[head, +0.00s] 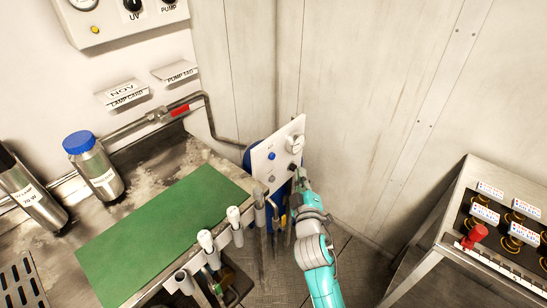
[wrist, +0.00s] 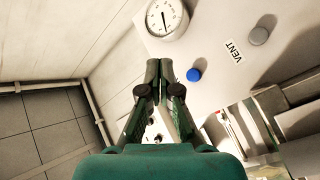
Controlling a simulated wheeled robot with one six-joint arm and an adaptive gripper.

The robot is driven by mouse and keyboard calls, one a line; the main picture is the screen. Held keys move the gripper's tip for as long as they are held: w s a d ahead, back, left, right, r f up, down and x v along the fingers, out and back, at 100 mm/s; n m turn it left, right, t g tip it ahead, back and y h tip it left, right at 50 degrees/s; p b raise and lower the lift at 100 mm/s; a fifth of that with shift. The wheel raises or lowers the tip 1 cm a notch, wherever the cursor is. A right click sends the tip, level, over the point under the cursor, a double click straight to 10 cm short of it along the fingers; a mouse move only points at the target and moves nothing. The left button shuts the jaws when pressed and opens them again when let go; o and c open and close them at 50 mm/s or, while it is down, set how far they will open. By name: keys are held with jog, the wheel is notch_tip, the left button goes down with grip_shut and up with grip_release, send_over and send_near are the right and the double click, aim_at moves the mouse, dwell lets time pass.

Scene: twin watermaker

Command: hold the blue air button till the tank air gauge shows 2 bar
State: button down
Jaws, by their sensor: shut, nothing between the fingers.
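The white panel (head: 284,150) stands upright at the bench's far right end. The blue air button (head: 271,156) is on its face and also shows in the wrist view (wrist: 193,75). The tank air gauge (wrist: 166,18) is a round white dial at the top of the wrist view; its needle shows, but the numbers are too small to read. My gripper (wrist: 159,63) is shut and empty. Its fingertips are in front of the panel, below the gauge and left of the blue button, apart from it in the picture. In the head view my gripper (head: 298,174) is at the panel's right edge.
A grey button (wrist: 262,30) and a VENT label (wrist: 237,50) are right of the blue button. White-handled valves (head: 206,240) line the bench front beside a green mat (head: 165,230). A console with a red knob (head: 475,235) stands at right.

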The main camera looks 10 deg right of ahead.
aim_at(272, 156)
jog(key=w+a, duration=0.4)
jog(key=w, duration=0.1)
jog(key=shift+w, duration=0.35)
jog(key=shift+w+a, duration=0.15)
dwell(1.2)
jog(key=shift+w+a, duration=0.15)
jog(key=shift+w, duration=0.05)
